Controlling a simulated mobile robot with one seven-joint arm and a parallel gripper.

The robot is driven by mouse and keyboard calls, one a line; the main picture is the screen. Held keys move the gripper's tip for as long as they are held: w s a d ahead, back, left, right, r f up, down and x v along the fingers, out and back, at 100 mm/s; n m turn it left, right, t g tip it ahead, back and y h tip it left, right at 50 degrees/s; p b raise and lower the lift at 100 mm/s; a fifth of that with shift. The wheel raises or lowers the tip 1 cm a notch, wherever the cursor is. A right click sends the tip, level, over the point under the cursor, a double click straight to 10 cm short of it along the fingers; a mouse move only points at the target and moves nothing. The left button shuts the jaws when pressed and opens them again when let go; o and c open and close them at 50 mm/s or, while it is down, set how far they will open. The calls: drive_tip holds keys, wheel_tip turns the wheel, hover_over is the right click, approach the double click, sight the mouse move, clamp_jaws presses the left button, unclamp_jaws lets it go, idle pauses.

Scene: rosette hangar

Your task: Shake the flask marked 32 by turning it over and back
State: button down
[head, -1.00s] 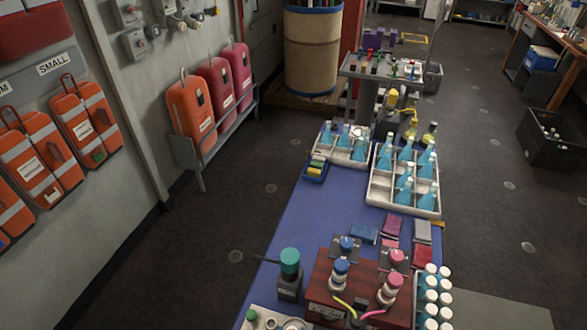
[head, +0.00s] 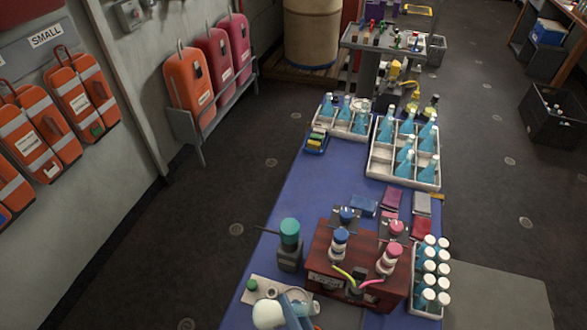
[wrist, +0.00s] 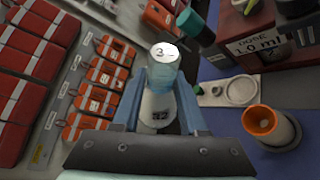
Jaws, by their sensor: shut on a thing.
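My gripper (wrist: 160,92) is shut on a flask (wrist: 163,76) in the wrist view, with a blue finger on each side. The flask has a white cap marked with a 3 and a partly readable second digit, pale blue contents and a white lower part with a mark like 32. In the head view, the gripper (head: 292,306) and a rounded white part of the flask (head: 268,315) show at the bottom edge, above the near end of the blue table (head: 315,195). The rest is cut off. The flask's exact tilt is hard to tell.
A wooden stand (head: 322,262) with capped bottles is right of my gripper. A dark bottle with a green cap (head: 289,232) stands close behind it. White-capped flasks fill a rack (head: 413,300) at right. The wrist view shows an orange-rimmed cup (wrist: 262,122). Open floor lies left.

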drive_tip(key=f+m+t+y+b, duration=0.1)
drive_tip(key=m+b, duration=0.1)
drive_tip(key=b, duration=0.1)
drive_tip(key=shift+r+m+y+b, duration=0.1)
drive_tip(key=shift+m+y+b, duration=0.3)
drive_tip(key=shift+m+b, duration=0.3)
drive_tip(key=shift+r+m+t+b, duration=0.35)
drive_tip(key=shift+m+t+b, duration=0.25)
drive_tip(key=shift+m+b, duration=0.1)
drive_tip(key=m+b, duration=0.1)
drive_tip(key=m+t+b, duration=0.1)
drive_tip(key=b, duration=0.1)
drive_tip(key=shift+f+y, duration=0.3)
drive_tip(key=shift+f, duration=0.05)
drive_tip(key=m+b, duration=0.1)
drive_tip(key=m+t, duration=0.1)
drive_tip(key=shift+r+m+b, duration=0.2)
drive_tip(key=shift+m+b, duration=0.1)
drive_tip(key=shift+b, duration=0.05)
drive_tip(key=shift+r+m+t, duration=0.3)
drive_tip(key=shift+m, duration=0.2)
